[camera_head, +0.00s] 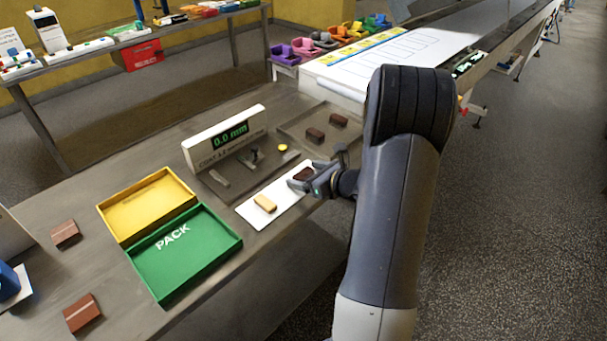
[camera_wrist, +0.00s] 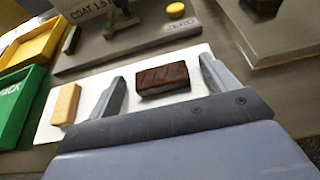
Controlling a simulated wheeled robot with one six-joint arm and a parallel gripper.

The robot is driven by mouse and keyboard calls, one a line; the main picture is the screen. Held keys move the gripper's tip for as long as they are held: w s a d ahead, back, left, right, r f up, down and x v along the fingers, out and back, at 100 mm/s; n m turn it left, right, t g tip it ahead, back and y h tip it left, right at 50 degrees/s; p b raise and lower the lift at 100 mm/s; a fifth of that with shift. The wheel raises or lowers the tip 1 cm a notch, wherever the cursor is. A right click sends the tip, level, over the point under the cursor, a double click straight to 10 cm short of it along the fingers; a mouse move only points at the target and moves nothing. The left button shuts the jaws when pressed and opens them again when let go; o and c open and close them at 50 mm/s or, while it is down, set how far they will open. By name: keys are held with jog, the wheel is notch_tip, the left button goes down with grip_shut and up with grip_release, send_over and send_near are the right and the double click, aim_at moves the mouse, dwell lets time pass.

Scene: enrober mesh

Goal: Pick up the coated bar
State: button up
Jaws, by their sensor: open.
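The coated bar (camera_wrist: 163,79) is dark brown and lies on a white board (camera_wrist: 98,81).
A gauge (camera_head: 228,137) reading 0.0 mm stands behind the board. A green PACK tray (camera_head: 183,252) and a yellow tray (camera_head: 148,205) are to the left. Two brown bars (camera_head: 326,127) lie on a grey tray behind. Reddish-brown blocks (camera_head: 82,314) lie at the left.

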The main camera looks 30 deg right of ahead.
jog(key=shift+c, duration=0.3)
jog(key=c, duration=0.8)
